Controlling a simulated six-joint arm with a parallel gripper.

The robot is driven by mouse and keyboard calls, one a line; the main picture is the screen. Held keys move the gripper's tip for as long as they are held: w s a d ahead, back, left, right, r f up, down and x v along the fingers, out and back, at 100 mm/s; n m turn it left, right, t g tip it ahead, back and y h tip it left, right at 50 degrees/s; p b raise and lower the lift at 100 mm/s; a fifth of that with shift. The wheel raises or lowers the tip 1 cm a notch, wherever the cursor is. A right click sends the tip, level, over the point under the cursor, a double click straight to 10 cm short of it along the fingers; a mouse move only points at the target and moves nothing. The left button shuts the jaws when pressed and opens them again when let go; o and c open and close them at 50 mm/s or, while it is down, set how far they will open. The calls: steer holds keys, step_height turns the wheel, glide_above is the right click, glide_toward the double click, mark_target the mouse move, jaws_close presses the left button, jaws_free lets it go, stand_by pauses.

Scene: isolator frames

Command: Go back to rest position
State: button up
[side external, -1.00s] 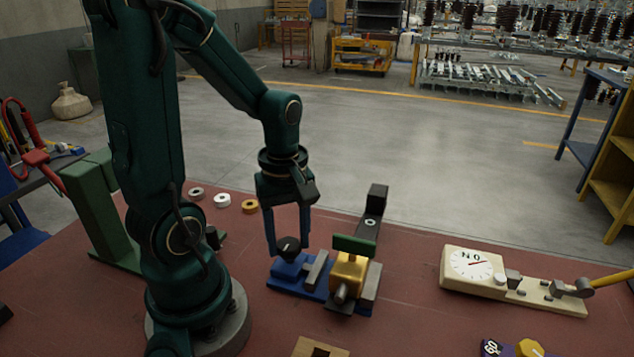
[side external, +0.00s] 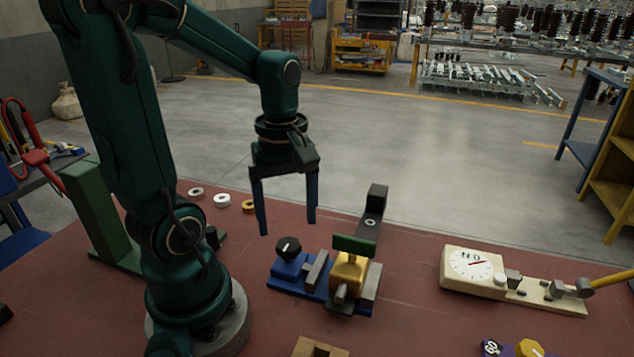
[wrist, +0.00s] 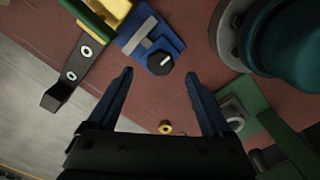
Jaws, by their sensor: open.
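My gripper (side external: 288,222) is open and empty, its two blue fingers pointing down. It hangs above the red table, over the left end of a blue vise-like fixture (side external: 287,283) that carries a black knob (side external: 288,246). The fingertips are apart from the knob. In the wrist view my gripper (wrist: 160,74) also shows spread with nothing between its fingers, and the black knob (wrist: 160,62) lies beyond the fingertips on the blue base (wrist: 140,27).
A yellow block (side external: 350,272) with a green bar (side external: 354,245) adjoins the fixture. A white dial gauge (side external: 470,263) stands to the right. Several small rings (side external: 222,200) lie behind. A green post (side external: 100,215) stands left of my arm. The air above the table is clear.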

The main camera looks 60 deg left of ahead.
steer(key=shift+r, duration=0.15)
steer(key=d+r+m+t, duration=0.5)
steer(key=d+m, duration=0.4)
steer(key=m, duration=0.8)
steer(key=shift+s+t, duration=0.25)
steer(key=shift+t, duration=0.05)
